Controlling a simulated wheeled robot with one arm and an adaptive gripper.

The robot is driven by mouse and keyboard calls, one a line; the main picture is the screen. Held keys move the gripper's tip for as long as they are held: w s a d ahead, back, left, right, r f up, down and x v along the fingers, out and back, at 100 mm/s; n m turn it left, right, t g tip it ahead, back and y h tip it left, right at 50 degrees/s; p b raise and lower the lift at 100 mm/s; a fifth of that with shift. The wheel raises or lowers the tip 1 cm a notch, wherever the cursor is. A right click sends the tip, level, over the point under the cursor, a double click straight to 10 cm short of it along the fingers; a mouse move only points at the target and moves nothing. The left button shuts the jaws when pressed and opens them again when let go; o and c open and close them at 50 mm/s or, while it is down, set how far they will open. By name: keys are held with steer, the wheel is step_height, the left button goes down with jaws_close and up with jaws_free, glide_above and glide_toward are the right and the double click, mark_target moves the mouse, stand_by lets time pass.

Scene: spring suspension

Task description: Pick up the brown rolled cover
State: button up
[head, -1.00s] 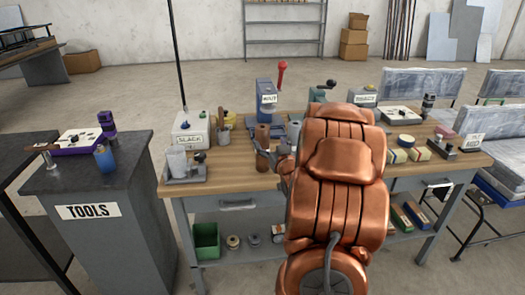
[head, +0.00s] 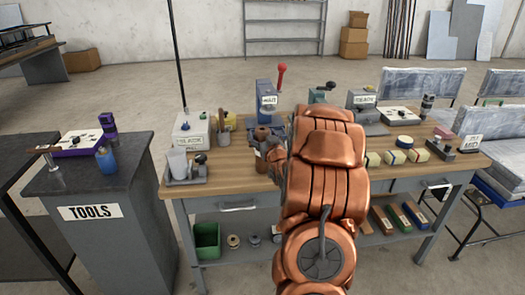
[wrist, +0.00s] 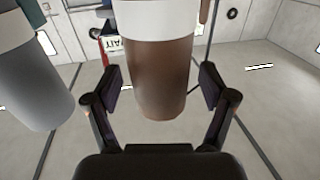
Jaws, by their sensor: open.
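The brown rolled cover (wrist: 160,75) is a brown cylinder with a pale band, in the middle of the wrist view. My gripper (wrist: 160,88) is open, with one dark finger on each side of the cover. Gaps show between the fingers and the cover, so it is not gripped. In the head view the cover (head: 262,134) stands on the workbench, left of my copper arm. The arm hides part of the bench behind it, and the fingers are hard to make out there.
A grey cylinder (wrist: 35,85) is close on the left in the wrist view. On the workbench (head: 225,178) are a blue press (head: 267,94) behind the cover and a labelled white box (head: 190,131) to its left. The grey tools cabinet (head: 95,185) stands further left.

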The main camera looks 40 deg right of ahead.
jaws_close()
stand_by(0.6)
